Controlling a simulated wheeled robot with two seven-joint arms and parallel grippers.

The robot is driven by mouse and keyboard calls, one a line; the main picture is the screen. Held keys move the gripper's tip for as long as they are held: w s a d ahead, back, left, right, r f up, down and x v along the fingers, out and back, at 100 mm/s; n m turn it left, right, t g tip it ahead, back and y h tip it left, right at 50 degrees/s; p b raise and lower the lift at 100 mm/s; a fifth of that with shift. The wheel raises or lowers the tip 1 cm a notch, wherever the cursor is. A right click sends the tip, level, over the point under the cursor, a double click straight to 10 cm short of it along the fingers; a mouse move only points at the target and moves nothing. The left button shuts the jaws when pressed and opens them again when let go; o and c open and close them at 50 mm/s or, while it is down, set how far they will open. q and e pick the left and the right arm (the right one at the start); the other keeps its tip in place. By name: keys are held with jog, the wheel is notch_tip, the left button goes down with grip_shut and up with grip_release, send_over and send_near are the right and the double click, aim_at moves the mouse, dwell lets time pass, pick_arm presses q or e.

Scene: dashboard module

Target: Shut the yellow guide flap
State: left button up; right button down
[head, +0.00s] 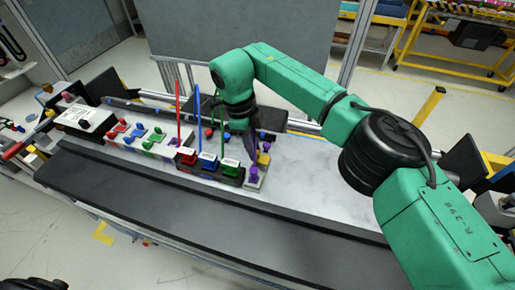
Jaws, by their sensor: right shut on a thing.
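The yellow guide flap (264,158) is a small yellow piece at the right end of the row of coloured parts on the grey bench. My right gripper (252,150) reaches down to it from the green arm, its fingers dark and narrow. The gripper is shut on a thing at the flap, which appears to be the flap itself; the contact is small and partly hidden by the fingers. How far the flap is swung cannot be told. A purple piece (253,172) is just below the flap. My left gripper is not in view.
Red (187,156), blue (208,160) and green (231,167) blocks stand close on the left, with tall thin rods rising nearby. The bench (325,178) is bare on the right.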

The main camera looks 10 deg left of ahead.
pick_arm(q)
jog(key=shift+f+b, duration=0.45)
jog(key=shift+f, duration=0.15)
pick_arm(e)
jog(key=shift+a+f+h, duration=0.3)
jog(key=shift+f+h, duration=0.05)
jog(key=shift+h, duration=0.35)
jog(key=c, duration=0.8)
grip_release()
